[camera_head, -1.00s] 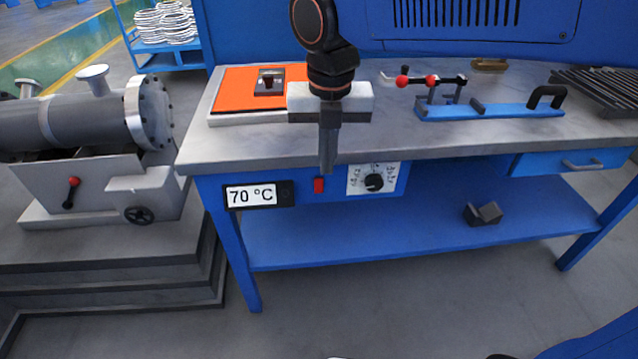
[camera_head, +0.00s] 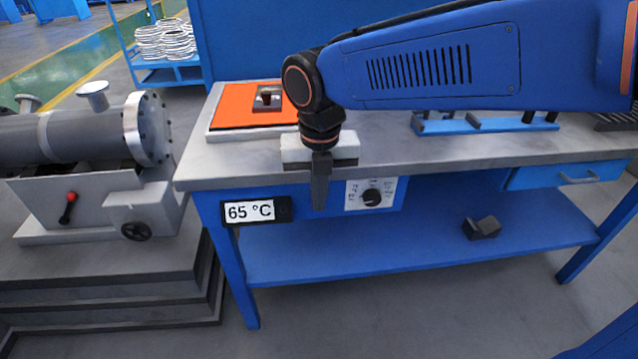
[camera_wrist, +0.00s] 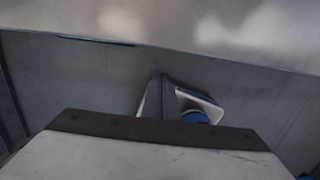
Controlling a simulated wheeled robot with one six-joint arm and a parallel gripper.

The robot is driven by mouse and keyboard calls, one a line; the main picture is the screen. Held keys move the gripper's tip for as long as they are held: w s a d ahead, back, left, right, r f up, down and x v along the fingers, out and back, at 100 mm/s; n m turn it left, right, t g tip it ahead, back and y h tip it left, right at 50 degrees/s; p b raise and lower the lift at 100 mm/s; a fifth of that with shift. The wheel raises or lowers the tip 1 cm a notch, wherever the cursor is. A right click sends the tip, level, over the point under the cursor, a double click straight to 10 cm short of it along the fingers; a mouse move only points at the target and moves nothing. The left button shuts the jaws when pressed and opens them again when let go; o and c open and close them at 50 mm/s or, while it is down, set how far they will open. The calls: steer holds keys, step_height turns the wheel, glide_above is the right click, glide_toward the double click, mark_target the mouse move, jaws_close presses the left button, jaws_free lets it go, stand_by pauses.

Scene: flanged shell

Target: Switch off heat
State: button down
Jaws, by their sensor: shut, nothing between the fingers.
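The temperature display (camera_head: 249,211) on the front of the blue workbench reads 65 °C. A black dial knob (camera_head: 372,198) on a white scale plate (camera_head: 388,187) is to its right. My gripper (camera_head: 319,207) is shut and empty, pointing down at the bench front between the display and the dial plate. The red switch is hidden behind its fingers, and I cannot tell whether they touch it. In the wrist view the narrow shut fingers (camera_wrist: 157,90) stand beside part of the white plate (camera_wrist: 212,107).
An orange plate (camera_head: 238,108) with a small metal block lies on the bench top (camera_head: 440,148). A blue fixture (camera_head: 460,126) is partly behind my arm. A grey flanged shell (camera_head: 70,135) stands at left. A dark block (camera_head: 482,227) sits on the lower shelf.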

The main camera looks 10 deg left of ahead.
steer(key=w+a+f, duration=0.1)
steer(key=w+f, duration=0.3)
steer(key=shift+f, duration=0.3)
stand_by(0.4)
steer(key=shift+w+f+t, duration=0.1)
steer(key=shift+w+t, duration=0.05)
steer(key=shift+t, duration=0.35)
steer(key=shift+r, duration=0.2)
steer(key=shift+r, duration=0.65)
